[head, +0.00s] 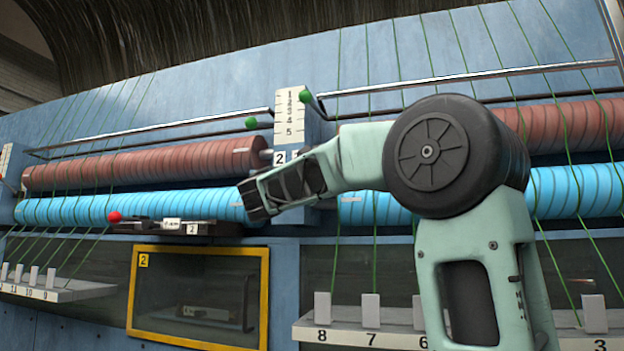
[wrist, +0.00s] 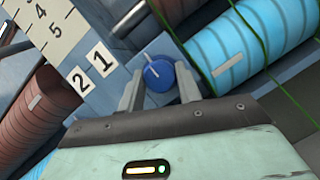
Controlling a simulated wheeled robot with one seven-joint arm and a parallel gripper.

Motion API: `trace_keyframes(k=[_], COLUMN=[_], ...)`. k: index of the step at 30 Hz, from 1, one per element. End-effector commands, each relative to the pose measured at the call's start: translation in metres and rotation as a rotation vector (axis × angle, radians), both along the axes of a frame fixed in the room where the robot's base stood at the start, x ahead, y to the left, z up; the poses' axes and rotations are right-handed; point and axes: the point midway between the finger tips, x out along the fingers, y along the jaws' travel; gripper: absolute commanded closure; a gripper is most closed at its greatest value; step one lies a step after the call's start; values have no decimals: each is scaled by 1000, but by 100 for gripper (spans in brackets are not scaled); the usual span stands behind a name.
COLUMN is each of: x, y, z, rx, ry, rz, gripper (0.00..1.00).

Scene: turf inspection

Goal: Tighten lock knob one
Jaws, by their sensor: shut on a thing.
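A blue round knob (wrist: 159,76) with a white pointer line shows in the wrist view, on the blue machine panel below the number plates. My gripper (wrist: 160,88) is shut on this knob, with one grey finger on each side of it. In the head view my gripper (head: 256,198) reaches left to the panel beside the central scale, and my own arm hides the knob there. A plate marked 1 (wrist: 103,60) and a plate marked 2 (wrist: 81,82) sit by the knob in the wrist view.
Red rollers (head: 140,165) and blue rollers (head: 130,206) run along both sides of the scale (head: 291,115). Green cords cross them. A red-tipped lever (head: 115,216), a yellow-framed window (head: 140,320) and a numbered shelf (head: 345,332) lie below.

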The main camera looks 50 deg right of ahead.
Motion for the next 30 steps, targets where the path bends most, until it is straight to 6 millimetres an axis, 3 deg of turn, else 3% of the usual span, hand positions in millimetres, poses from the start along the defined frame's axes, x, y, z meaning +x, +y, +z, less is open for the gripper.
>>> trace_keyframes(k=[5, 6, 8, 9, 20, 26, 30], x=[-1, -1, -1, -1, -1, -7, -14], y=[1, 1, 1, 1, 6, 37, 68], z=[6, 6, 6, 6, -1, -15, -26], rx=[-10, -10, -9, -9, -3, -3, -4], ry=[-7, -7, -8, -7, -3, -4, -4], rz=[1, 1, 1, 1, 2, 5, 6], gripper=[89, 63, 46, 44, 44, 44, 44])
